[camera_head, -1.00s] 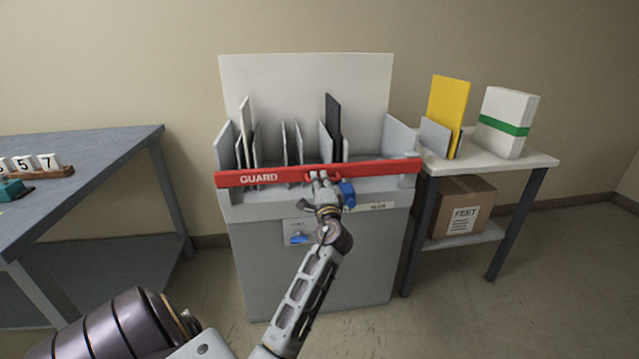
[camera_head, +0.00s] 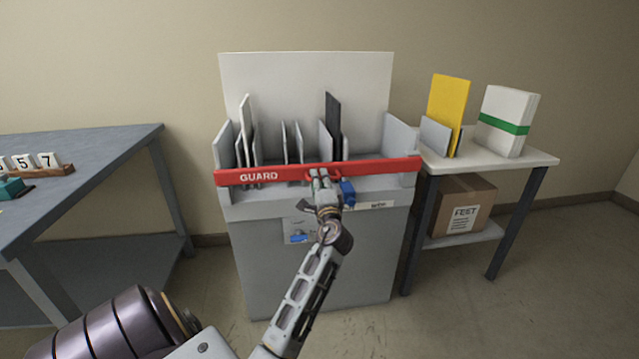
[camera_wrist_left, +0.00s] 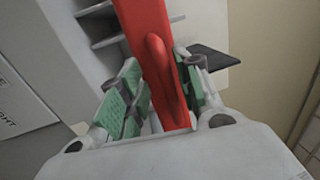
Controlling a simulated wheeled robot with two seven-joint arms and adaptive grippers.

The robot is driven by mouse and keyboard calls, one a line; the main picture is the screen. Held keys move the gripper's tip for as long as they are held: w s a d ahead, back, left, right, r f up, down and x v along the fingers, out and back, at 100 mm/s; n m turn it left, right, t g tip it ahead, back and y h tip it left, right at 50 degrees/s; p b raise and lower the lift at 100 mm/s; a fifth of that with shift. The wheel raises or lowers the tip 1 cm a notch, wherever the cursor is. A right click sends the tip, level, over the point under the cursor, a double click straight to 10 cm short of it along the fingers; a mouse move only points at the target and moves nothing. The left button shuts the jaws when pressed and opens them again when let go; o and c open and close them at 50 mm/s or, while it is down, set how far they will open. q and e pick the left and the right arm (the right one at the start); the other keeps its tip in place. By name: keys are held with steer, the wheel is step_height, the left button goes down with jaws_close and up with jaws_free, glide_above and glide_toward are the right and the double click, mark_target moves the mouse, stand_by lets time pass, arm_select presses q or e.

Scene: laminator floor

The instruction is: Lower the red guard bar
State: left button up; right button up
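The red guard bar (camera_head: 230,176), marked GUARD, lies across the front of the grey laminator cabinet (camera_head: 300,260), near its top edge, roughly level. A red loop handle (camera_wrist_left: 166,75) stands out from the bar in the left wrist view. My left gripper (camera_head: 320,176) is at this handle, just right of the bar's middle. In the left wrist view, its green-padded fingers (camera_wrist_left: 165,92) are apart, one on each side of the handle. The right finger is very close to it; contact is unclear. My right gripper is not in view.
Upright panels (camera_head: 333,115) stand in the cabinet's slots behind the bar. A blue part (camera_head: 347,192) sits just right of my gripper. A blue-grey table (camera_head: 80,165) is left; a side table (camera_head: 540,160) with yellow and white stacks is right. Floor shows between them.

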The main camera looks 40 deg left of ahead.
arm_select(q)
steer(key=shift+d, duration=0.1)
steer(key=v, duration=1.1)
steer(key=shift+s+d+f, duration=0.2)
steer(key=shift+s+d, duration=0.05)
stand_by(0.5)
